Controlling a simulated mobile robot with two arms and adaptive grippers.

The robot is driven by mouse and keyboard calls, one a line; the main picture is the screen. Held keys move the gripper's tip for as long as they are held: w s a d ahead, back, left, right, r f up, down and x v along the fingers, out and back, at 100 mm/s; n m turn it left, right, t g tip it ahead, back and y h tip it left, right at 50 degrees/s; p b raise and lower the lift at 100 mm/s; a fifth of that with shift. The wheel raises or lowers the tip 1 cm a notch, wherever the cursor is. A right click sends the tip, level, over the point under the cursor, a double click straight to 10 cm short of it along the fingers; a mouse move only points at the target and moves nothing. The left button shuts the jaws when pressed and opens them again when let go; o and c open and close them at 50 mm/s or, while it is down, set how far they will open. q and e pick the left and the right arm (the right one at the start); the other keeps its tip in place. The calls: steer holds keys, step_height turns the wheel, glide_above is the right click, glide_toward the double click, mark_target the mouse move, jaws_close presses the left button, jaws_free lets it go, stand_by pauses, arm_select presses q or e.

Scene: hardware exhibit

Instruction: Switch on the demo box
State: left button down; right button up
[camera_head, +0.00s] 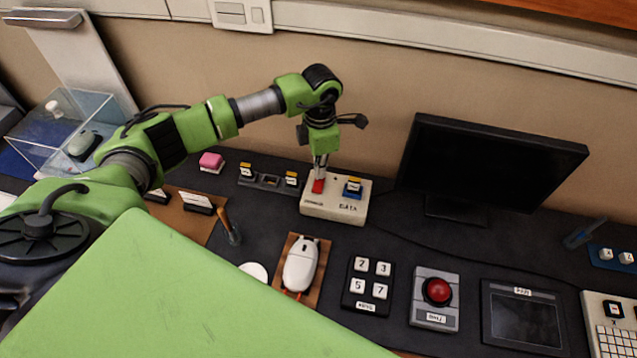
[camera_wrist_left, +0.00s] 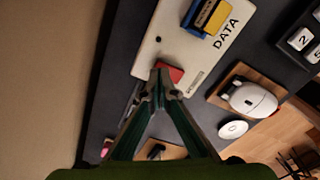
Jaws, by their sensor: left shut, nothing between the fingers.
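A white box (camera_head: 332,208) lettered DATA stands on the dark table top. It has a red switch (camera_head: 318,187) on its left part and a blue block with a yellow top (camera_head: 353,188) on its right part. My left gripper (camera_head: 319,172) points down at the red switch, its fingers shut and empty. In the left wrist view the fingertips (camera_wrist_left: 160,86) overlap the red switch (camera_wrist_left: 170,73) on the white box (camera_wrist_left: 165,45). Whether they touch it, and the switch's position, I cannot tell. My right gripper is not in view.
A black monitor (camera_head: 490,165) stands to the right of the box. In front are a white mouse (camera_head: 300,265) on a wooden board, a number keypad (camera_head: 368,286) and a grey box with a red button (camera_head: 436,298). A clear case (camera_head: 65,130) stands at the left.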

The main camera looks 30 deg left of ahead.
arm_select(q)
steer(key=shift+f+b, duration=0.7)
steer(key=shift+f, duration=0.15)
stand_by(0.3)
steer(key=shift+r+p, duration=2.05)
steer(key=shift+r, duration=1.5)
steer(key=shift+f, duration=0.1)
